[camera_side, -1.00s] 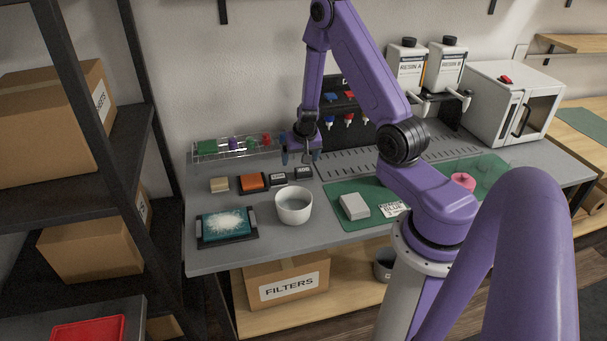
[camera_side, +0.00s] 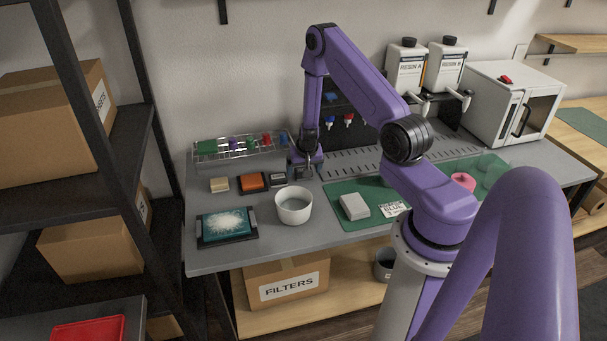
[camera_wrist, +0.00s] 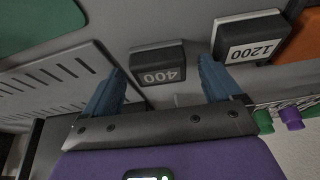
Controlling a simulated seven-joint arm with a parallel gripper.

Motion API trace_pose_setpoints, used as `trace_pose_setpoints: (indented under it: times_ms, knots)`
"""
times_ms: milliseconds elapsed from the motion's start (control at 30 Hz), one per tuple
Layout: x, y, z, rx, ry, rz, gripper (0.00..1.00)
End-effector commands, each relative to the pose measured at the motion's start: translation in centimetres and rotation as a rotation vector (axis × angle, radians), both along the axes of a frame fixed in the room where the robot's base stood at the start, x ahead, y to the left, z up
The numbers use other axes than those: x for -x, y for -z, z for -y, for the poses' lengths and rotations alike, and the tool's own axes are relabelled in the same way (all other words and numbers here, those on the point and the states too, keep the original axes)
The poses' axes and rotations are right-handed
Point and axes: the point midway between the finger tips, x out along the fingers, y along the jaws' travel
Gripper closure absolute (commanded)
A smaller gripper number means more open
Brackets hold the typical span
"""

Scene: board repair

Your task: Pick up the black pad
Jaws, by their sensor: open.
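In the side view my gripper (camera_side: 303,171) is low over the bench. I cannot tell whether the fingers touch the 400 pad.
An orange pad (camera_side: 252,181) and a tan block (camera_side: 220,184) continue the row leftward. A white bowl (camera_side: 293,207) stands in front. A wire rack (camera_side: 240,145) with coloured items is behind. A green mat (camera_side: 345,190) with a grey block (camera_side: 354,206) lies to the right.

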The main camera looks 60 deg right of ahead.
Motion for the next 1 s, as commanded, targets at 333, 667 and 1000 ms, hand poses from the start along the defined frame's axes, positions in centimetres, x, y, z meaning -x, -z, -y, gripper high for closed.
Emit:
trace_pose_setpoints:
  times_ms: [333, 667, 1000]
  knots:
    - [-0.1, 0.2, 0.1, 0.0, 0.0, 0.0, 0.31]
    - [-0.1, 0.2, 0.0, 0.0, 0.0, 0.0, 0.68]
    - [-0.1, -1.2, 0.1, 0.002, 0.001, 0.002, 0.69]
